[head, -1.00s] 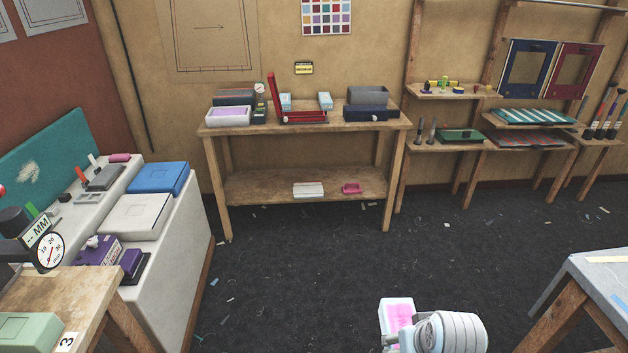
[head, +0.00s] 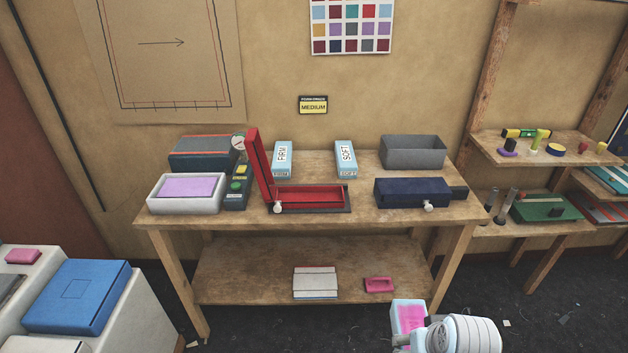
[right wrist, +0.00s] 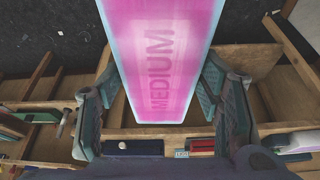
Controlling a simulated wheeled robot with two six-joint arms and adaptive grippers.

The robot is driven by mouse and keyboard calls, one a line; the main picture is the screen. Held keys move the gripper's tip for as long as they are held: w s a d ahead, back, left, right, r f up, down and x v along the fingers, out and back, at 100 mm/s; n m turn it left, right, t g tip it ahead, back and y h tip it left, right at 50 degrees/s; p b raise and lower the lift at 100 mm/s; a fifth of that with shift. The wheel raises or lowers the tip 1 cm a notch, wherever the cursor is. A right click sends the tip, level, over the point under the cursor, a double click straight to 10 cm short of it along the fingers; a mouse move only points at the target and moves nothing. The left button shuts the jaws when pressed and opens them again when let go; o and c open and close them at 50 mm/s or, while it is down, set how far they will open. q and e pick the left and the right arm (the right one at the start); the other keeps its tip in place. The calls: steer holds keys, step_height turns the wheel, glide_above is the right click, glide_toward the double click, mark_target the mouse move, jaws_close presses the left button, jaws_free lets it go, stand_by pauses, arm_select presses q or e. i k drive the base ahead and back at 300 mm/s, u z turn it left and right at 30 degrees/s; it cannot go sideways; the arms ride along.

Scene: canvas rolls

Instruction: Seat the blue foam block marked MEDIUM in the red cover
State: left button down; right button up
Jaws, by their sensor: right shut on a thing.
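The foam block (head: 408,316) is light blue with a pink face and shows at the bottom of the head view, away from the bench. In the right wrist view the block (right wrist: 165,50) carries the word MEDIUM on its pink face. My right gripper (right wrist: 160,85) is shut on it, one finger along each long side. The red cover (head: 305,197) lies on the bench top with its red lid (head: 258,165) standing open at the left. The tray part looks empty. My left gripper is not in view.
Blue blocks marked FIRM (head: 282,160) and SOFT (head: 346,160) stand behind the cover. A navy box (head: 412,192) and grey bin (head: 413,152) are at the right. A white tray (head: 157,207) and a button box (head: 238,186) are at the left. Floor shows before the bench.

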mark_target(292, 198)
steer(key=i, duration=0.85)
steer(key=u, duration=0.3)
